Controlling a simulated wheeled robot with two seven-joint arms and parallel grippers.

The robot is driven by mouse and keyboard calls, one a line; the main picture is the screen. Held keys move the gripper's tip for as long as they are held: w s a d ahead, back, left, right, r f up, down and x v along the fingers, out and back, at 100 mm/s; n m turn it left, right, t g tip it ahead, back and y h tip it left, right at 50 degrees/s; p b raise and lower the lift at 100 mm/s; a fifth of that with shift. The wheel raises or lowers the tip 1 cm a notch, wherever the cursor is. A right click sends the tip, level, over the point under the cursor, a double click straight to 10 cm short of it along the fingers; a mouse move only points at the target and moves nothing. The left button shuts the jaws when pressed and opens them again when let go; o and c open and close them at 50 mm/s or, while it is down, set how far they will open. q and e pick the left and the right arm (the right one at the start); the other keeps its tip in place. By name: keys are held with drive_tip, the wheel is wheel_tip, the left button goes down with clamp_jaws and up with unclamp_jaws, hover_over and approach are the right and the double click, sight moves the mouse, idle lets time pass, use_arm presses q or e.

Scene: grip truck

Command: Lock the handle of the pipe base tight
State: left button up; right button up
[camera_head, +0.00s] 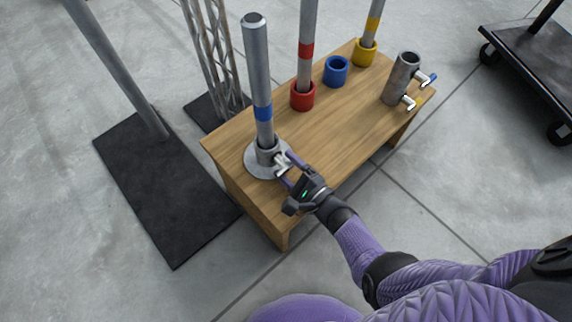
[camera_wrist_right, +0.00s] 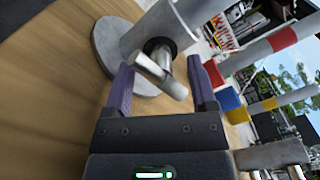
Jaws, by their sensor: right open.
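The pipe base (camera_head: 256,168) is a round grey metal flange with a short collar, on the near left end of the wooden table. A grey pipe with a blue band (camera_head: 259,75) stands upright in it. The base also shows in the right wrist view (camera_wrist_right: 110,50). Its small silver handle (camera_wrist_right: 160,72) sticks out from the collar toward my right gripper. My right gripper (camera_head: 286,166) is open, with its purple fingers on either side of the handle in the right wrist view (camera_wrist_right: 165,80). I cannot tell whether they touch it. My left gripper is not in view.
The wooden table (camera_head: 340,135) also holds a red cup with a pipe (camera_head: 303,95), a blue cup (camera_head: 336,71), a yellow cup (camera_head: 364,52) and a grey cylinder with two handles (camera_head: 402,78). Black plates with poles (camera_head: 165,195) lie left. A black cart (camera_head: 530,60) stands right.

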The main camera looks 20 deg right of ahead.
drive_tip(key=shift+w, duration=0.15)
clamp_jaws()
